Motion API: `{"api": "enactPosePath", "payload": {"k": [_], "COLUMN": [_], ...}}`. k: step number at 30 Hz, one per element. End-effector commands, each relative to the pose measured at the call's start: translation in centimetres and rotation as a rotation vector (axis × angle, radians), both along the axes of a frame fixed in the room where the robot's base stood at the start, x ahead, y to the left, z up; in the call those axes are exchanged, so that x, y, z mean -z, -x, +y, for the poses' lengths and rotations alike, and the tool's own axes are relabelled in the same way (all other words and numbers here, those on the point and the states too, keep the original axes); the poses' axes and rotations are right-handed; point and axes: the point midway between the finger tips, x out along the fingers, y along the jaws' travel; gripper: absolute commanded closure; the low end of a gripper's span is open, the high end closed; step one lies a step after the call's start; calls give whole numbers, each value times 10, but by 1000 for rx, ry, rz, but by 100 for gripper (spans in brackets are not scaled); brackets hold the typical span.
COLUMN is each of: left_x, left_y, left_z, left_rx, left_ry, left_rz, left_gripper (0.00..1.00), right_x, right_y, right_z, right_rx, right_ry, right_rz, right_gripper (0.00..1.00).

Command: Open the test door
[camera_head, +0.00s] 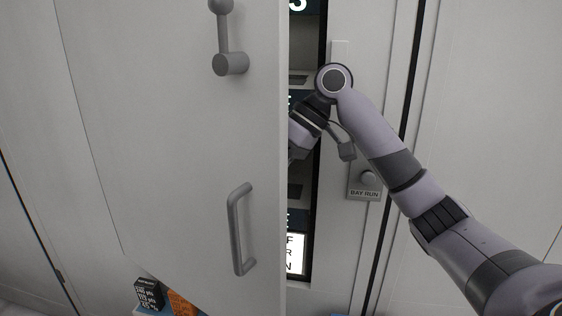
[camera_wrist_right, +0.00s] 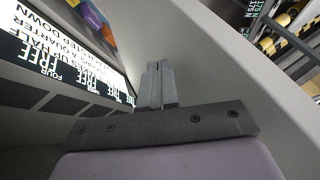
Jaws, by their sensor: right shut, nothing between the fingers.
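The test door (camera_head: 170,130) is a large pale grey panel standing ajar, with a dark gap along its right edge. It carries a grey bar handle (camera_head: 238,228) low down and a grey lever latch (camera_head: 228,62) higher up. My right arm reaches from the right into the gap. Its gripper is partly hidden behind the door's edge in the head view. In the right wrist view the right gripper (camera_wrist_right: 158,68) has its fingers together and empty, close to a pale panel (camera_wrist_right: 200,70); whether they touch it is unclear. My left gripper is out of view.
Behind the gap is a dark interior with lettered panels; a lit text display (camera_wrist_right: 60,65) shows in the wrist view. A knob labelled BAY RUN (camera_head: 366,185) sits on the frame right of the gap. Small black (camera_head: 148,293) and orange (camera_head: 181,304) items show below the door.

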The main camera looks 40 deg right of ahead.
Motion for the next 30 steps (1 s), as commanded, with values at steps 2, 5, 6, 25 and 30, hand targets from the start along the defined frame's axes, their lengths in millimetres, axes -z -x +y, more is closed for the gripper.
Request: {"api": "enactPosePath", "payload": {"k": [2, 5, 6, 25, 30], "left_x": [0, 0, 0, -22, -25], "left_y": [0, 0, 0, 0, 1], "left_z": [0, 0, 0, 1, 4], "left_rx": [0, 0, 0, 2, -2], "left_ry": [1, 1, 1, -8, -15], "left_rz": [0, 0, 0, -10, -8], "left_gripper": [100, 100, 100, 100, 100], "right_x": [4, 6, 6, 3, 4], "right_y": [-1, -1, -1, 14, 21], "right_z": [3, 4, 4, 50, 65], "right_rx": [0, 0, 0, 84, 134], "right_ry": [0, 0, 0, 12, 5], "right_rz": [1, 1, 1, 1, 1], "right_gripper": [100, 100, 100, 100, 100]}}
